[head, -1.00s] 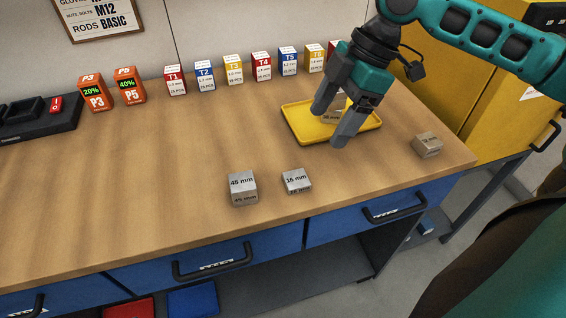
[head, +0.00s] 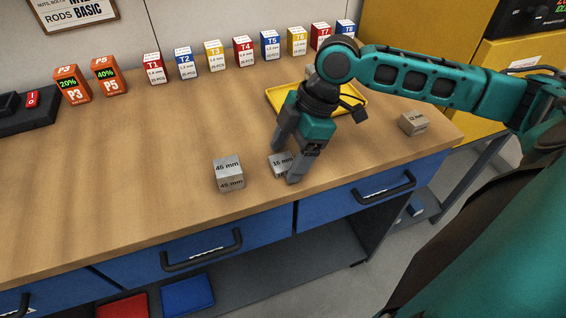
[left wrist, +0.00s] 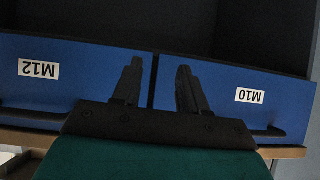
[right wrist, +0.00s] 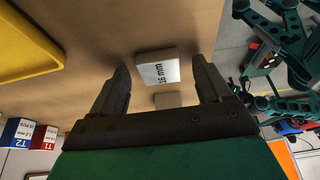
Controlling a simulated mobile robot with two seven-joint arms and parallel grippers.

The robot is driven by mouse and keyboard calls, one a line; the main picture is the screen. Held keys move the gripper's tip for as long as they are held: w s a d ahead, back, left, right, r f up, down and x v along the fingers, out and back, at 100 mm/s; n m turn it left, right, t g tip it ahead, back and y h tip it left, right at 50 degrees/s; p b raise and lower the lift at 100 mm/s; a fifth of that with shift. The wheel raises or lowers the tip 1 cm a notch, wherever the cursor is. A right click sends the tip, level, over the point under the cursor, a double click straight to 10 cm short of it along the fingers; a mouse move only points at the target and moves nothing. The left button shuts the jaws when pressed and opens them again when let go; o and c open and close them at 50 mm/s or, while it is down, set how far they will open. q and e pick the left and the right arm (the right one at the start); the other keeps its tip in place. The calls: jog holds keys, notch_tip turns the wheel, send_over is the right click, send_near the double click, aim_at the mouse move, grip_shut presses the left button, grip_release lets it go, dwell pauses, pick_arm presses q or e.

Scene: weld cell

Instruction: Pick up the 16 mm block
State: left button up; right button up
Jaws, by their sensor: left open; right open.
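The 16 mm block (head: 279,163) is a small grey metal block lying near the front of the wooden bench. In the right wrist view the 16 mm block (right wrist: 158,68) shows its label just beyond and between the fingertips. My right gripper (head: 284,165) is open and points down at the block, its fingers on either side in the head view. It also shows in the right wrist view (right wrist: 161,80), with nothing between its fingers. My left gripper (left wrist: 156,75) is open and empty in front of the blue drawers; it is outside the head view.
A 45 mm block (head: 229,173) stands just left of the 16 mm block. A 12 mm block (head: 414,123) sits near the right bench edge. A yellow tray (head: 281,103) lies behind the gripper. Several small labelled boxes (head: 215,56) line the wall.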

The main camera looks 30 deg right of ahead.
jog(key=shift+c, duration=0.3)
jog(key=c, duration=1.1)
jog(key=shift+r, duration=0.1)
